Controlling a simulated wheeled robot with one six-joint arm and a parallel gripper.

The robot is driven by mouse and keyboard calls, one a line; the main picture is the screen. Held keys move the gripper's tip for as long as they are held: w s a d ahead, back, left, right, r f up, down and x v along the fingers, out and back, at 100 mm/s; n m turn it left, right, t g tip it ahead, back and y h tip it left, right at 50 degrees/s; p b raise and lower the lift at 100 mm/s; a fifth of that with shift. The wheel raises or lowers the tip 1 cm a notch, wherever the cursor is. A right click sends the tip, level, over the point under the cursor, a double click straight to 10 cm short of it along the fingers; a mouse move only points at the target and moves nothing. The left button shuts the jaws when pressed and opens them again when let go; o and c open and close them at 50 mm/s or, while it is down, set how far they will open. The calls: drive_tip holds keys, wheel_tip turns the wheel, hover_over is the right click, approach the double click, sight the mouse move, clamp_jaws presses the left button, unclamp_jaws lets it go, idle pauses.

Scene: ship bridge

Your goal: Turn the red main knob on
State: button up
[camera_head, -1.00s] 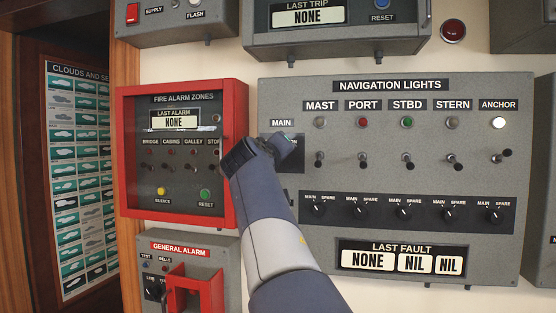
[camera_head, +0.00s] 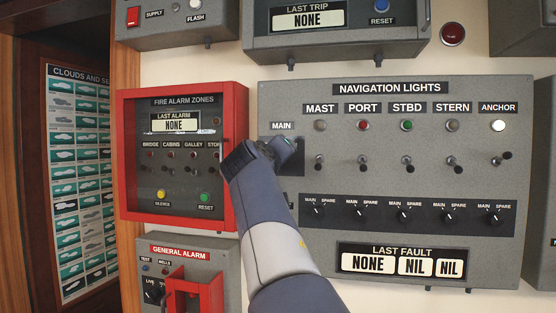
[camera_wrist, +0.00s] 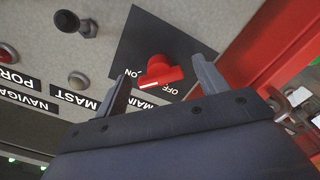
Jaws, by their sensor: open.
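The red main knob (camera_wrist: 158,71) sits on a black square plate (camera_wrist: 128,45) of the navigation lights panel (camera_head: 395,180). My gripper (camera_wrist: 164,82) is open, with one finger on each side of the knob and visible gaps. In the head view my gripper (camera_head: 275,150) is at the plate under the "MAIN" label (camera_head: 281,126) and hides the knob.
The red-framed fire alarm box (camera_head: 175,155) stands close on the left and juts out beside my wrist. The MAST toggle (camera_head: 318,162) is close on the right. The general alarm box (camera_head: 185,275) is below left.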

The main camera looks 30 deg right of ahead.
drive_tip(key=b+v, duration=0.3)
drive_tip(key=v, duration=0.7)
drive_tip(key=shift+s+a, duration=0.25)
drive_tip(key=shift+a, duration=0.1)
drive_tip(key=p+x, duration=0.3)
drive_tip(key=x, duration=0.8)
drive_tip(key=shift+s, duration=0.1)
